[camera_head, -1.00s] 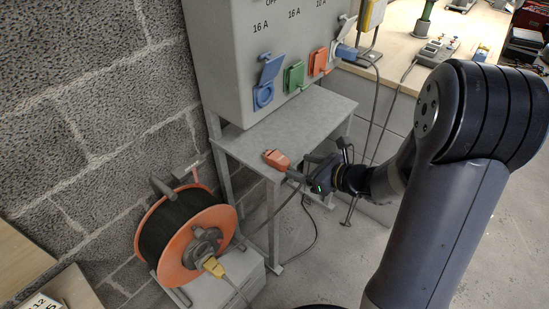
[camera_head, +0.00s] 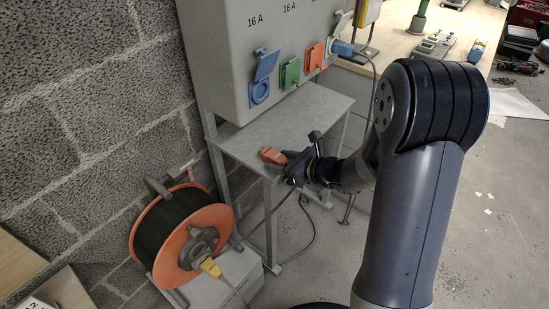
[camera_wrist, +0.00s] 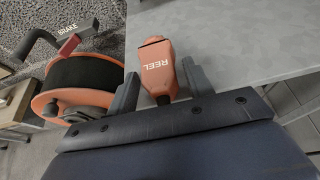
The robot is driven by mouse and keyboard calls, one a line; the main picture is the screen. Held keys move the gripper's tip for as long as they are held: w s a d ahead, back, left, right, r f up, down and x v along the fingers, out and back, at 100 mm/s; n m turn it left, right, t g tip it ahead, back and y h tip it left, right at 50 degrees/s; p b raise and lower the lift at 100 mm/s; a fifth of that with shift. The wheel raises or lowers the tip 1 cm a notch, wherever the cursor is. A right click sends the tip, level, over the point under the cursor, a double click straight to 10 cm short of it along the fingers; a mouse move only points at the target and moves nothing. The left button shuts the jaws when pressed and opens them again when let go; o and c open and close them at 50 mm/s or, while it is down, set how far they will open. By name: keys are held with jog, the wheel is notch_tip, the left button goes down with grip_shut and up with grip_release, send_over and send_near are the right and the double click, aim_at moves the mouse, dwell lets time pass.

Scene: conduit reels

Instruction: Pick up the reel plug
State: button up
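The orange reel plug (camera_head: 273,156) lies on the grey shelf below the socket panel, near its front edge. My gripper (camera_wrist: 160,72) is open, with one finger on each side of the plug's rear part. Thin gaps seem to show between the fingers and the plug. In the head view my gripper (camera_head: 299,162) is at the shelf's front edge, right behind the plug. The plug's cable is mostly hidden by my gripper.
The orange cable reel (camera_head: 187,240) stands at the lower left on a grey box, with a yellow plug (camera_head: 211,267) at its hub. The socket panel (camera_head: 235,60) with blue, green and red covers rises above the shelf (camera_head: 300,115). A workbench (camera_head: 400,45) is behind.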

aim_at(283, 159)
jog(key=c, duration=0.7)
notch_tip(283, 159, up, 10)
jog(key=p, duration=0.3)
jog(key=shift+d+r+p, duration=0.1)
jog(key=shift+p, duration=0.2)
